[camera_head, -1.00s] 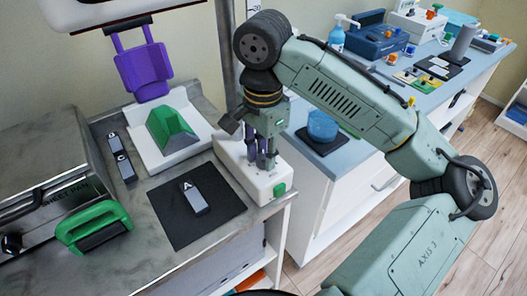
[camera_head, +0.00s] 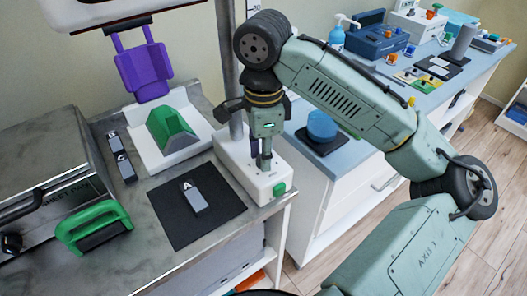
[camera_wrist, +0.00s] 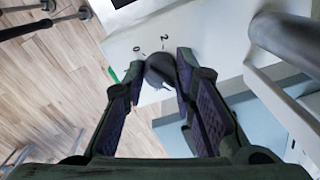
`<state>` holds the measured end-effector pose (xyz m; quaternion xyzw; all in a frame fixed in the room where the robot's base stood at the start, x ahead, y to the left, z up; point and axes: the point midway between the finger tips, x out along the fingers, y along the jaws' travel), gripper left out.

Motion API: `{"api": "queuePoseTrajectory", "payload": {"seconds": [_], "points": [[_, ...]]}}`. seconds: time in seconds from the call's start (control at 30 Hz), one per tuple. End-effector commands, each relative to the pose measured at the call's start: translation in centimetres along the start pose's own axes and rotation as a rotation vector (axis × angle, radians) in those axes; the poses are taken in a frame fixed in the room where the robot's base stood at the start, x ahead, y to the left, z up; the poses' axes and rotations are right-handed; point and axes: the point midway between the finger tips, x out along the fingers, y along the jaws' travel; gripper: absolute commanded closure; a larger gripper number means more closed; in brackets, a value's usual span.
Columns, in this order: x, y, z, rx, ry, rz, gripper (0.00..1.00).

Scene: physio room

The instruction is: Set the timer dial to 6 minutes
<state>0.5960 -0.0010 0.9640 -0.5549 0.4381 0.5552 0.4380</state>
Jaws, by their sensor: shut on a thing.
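The timer is a white box (camera_head: 232,172) with a green button (camera_head: 279,189) on its front end, standing at the right edge of the grey counter. My gripper (camera_head: 263,163) points down onto the top of the box. In the wrist view my gripper (camera_wrist: 172,88) has its two fingers on either side of the dark grey dial (camera_wrist: 160,70), shut on it. The marks 0 and 2 show on the white face (camera_wrist: 130,42) beside the dial. The other marks and most of the dial are hidden by the fingers, so I cannot tell its setting.
A black mat (camera_head: 222,217) with a grey block marked A lies left of the box. A green wedge (camera_head: 170,132) on a white base stands behind. A metal post (camera_head: 228,60) rises close by my wrist. A blue-topped bench (camera_head: 352,150) is at right.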

Motion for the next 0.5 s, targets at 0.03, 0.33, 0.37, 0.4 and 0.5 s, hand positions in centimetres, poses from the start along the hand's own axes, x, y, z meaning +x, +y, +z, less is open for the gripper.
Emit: {"api": "queuePoseTrajectory", "payload": {"seconds": [0.03,0.33,0.37,0.4,0.5], "points": [[0.01,-0.02,0.06,-0.001,-0.001,-0.001,1.00],[0.00,-0.03,0.05,-0.001,-0.001,-0.001,0.68],[0.00,-0.03,0.05,-0.001,-0.001,-0.001,0.66],[0.00,-0.02,0.04,-0.001,-0.001,-0.001,0.63],[0.00,-0.02,0.03,-0.001,-0.001,-0.001,0.56]]}}
